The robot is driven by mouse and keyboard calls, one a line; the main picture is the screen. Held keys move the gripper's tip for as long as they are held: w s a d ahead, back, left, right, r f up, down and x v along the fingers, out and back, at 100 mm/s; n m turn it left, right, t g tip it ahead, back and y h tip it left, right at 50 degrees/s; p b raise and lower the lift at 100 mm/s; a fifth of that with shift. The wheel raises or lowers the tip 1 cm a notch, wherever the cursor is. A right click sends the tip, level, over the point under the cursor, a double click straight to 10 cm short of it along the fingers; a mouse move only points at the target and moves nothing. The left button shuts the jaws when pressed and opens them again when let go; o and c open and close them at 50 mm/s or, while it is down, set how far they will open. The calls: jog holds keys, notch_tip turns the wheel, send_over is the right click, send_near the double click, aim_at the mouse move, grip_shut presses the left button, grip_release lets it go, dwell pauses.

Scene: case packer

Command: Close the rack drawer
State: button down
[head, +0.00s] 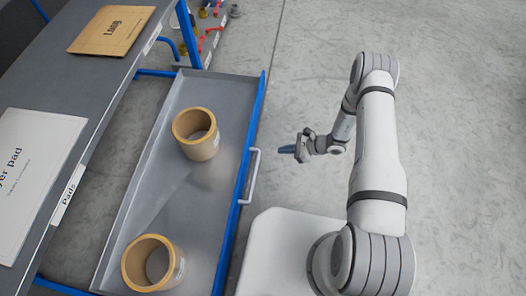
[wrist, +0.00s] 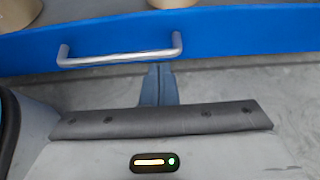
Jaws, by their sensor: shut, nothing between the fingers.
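The rack drawer (head: 215,175) is a grey tray with a blue front, and it stands pulled out from the rack. Its metal handle (head: 250,176) is on the blue front; in the wrist view the handle (wrist: 120,55) lies just beyond my fingertips. My gripper (head: 284,150) is to the right of the drawer front in the head view, apart from the handle. Its blue fingers (wrist: 159,72) are shut together with nothing between them. Two tan rolls, one farther back (head: 196,134) and one nearer (head: 153,263), sit inside the drawer.
The rack's grey shelf (head: 75,95) is above and left of the drawer, holding a brown "Long" sheet (head: 112,30) and a white pad sheet (head: 38,150). Small red and yellow items (head: 212,30) are at the back. The concrete floor on the right is clear.

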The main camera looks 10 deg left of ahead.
aim_at(258, 156)
jog(key=b+x, duration=0.1)
jog(key=x, duration=0.3)
jog(key=b+x, duration=0.1)
jog(key=x, duration=0.3)
jog(key=r+b+x, duration=0.1)
jog(key=x, duration=0.3)
jog(key=shift+s+a+r+b, duration=0.1)
jog(key=shift+a+b, duration=0.2)
jog(key=shift+b, duration=0.1)
jog(key=shift+a, duration=0.65)
jog(key=shift+r, duration=0.1)
